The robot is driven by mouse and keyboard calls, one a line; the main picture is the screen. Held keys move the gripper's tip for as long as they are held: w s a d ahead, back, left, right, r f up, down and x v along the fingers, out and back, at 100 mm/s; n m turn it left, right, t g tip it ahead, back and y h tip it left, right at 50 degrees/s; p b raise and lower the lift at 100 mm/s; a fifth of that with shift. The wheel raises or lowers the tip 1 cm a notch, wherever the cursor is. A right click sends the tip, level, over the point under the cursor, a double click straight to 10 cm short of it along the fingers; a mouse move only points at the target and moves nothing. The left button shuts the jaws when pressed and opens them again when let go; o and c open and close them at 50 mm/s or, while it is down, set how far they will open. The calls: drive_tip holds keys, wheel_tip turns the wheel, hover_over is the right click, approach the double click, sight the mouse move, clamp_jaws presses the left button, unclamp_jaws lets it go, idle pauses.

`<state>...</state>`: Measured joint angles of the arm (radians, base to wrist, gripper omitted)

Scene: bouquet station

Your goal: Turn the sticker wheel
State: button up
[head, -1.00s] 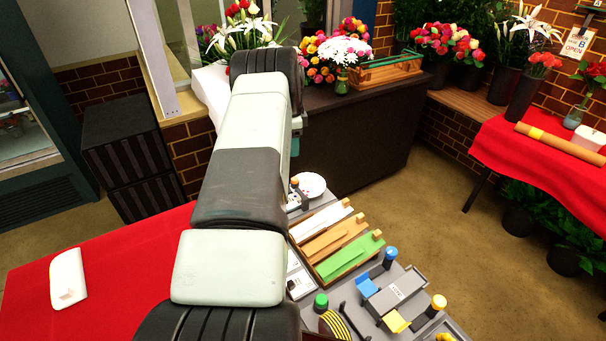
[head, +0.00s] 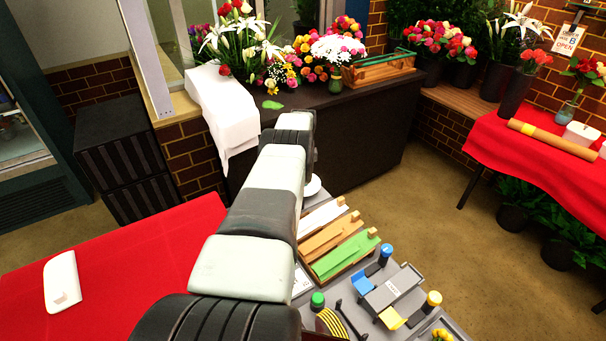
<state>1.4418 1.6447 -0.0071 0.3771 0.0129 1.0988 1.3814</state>
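My arm reaches away from the camera over the work table, and its far end hides what lies beyond it. My gripper does not show. A white round piece (head: 313,186) peeks out just right of my arm, at the far end of the grey work board (head: 348,302). Most of it is hidden, so I cannot tell whether it is the sticker wheel. Nothing else in view is clearly a sticker wheel.
A tray holds white, wooden and green strips (head: 345,255). Nearby are a grey device (head: 392,290) with blue and yellow parts, and a green-capped item (head: 317,300). A white holder (head: 62,283) lies on the red cloth (head: 130,260). Flowers (head: 235,40) fill the back counter.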

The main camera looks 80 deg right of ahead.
drive_tip(key=shift+f, duration=0.1)
drive_tip(key=shift+c, duration=0.2)
drive_tip(key=c, duration=1)
drive_tip(key=shift+n, duration=0.3)
drive_tip(key=n, duration=0.4)
drive_tip(key=shift+n, duration=2.2)
drive_tip(key=o, duration=1)
